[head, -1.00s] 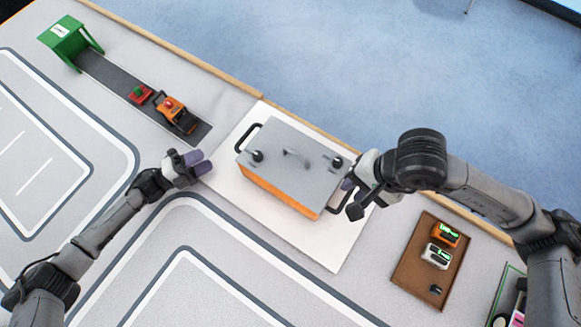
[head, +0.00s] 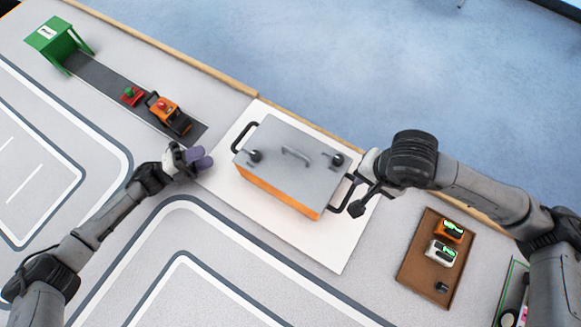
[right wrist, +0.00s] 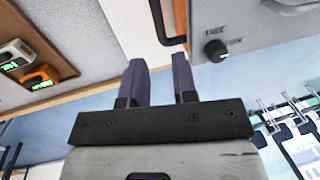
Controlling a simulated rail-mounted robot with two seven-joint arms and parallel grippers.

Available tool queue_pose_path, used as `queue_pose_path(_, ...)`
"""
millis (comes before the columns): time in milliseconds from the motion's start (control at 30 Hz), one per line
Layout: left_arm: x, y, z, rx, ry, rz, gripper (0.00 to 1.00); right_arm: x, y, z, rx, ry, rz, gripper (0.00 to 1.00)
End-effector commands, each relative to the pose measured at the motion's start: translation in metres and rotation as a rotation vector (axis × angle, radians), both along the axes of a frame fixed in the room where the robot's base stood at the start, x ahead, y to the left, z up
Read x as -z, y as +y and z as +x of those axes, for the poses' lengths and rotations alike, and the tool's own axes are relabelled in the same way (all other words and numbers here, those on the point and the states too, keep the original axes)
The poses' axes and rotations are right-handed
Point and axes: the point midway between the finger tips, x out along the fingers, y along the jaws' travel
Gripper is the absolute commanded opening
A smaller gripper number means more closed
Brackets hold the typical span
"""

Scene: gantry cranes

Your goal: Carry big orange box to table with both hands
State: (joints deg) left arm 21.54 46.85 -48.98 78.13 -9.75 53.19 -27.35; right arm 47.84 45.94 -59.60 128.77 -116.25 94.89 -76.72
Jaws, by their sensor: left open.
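The big orange box (head: 272,193) has a grey lid (head: 285,150), dark knobs and a black handle at each end. It rests on a white board (head: 325,245) in the head view. My left gripper (head: 203,158) is open and empty, left of the box and apart from its left handle (head: 240,135). My right gripper is beside the right handle (head: 347,195), its fingertips hidden in the head view. In the right wrist view, the right gripper (right wrist: 160,65) has its fingers apart, with part of the black handle (right wrist: 163,25) beyond and between their tips.
A brown tray (head: 415,270) with an orange and a white device lies at the right. White-and-grey lines mark the table.

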Motion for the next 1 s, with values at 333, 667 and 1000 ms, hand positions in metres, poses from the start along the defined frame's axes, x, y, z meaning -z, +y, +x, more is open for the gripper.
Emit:
queue_pose_path(333, -0.008, -0.058, 0.023, 0.003, -0.001, -0.002, 0.46, 0.061, 0.01, 0.005, 0.0, 0.004, 0.0, 0.26)
queue_pose_path(667, -0.011, -0.088, 0.036, 0.001, -0.001, -0.001, 0.46, 0.094, 0.015, 0.009, 0.0, 0.001, -0.001, 0.26)
queue_pose_path(1000, -0.012, -0.095, 0.038, 0.0, 0.0, 0.0, 0.46, 0.101, 0.016, 0.01, 0.0, 0.0, 0.0, 0.26)
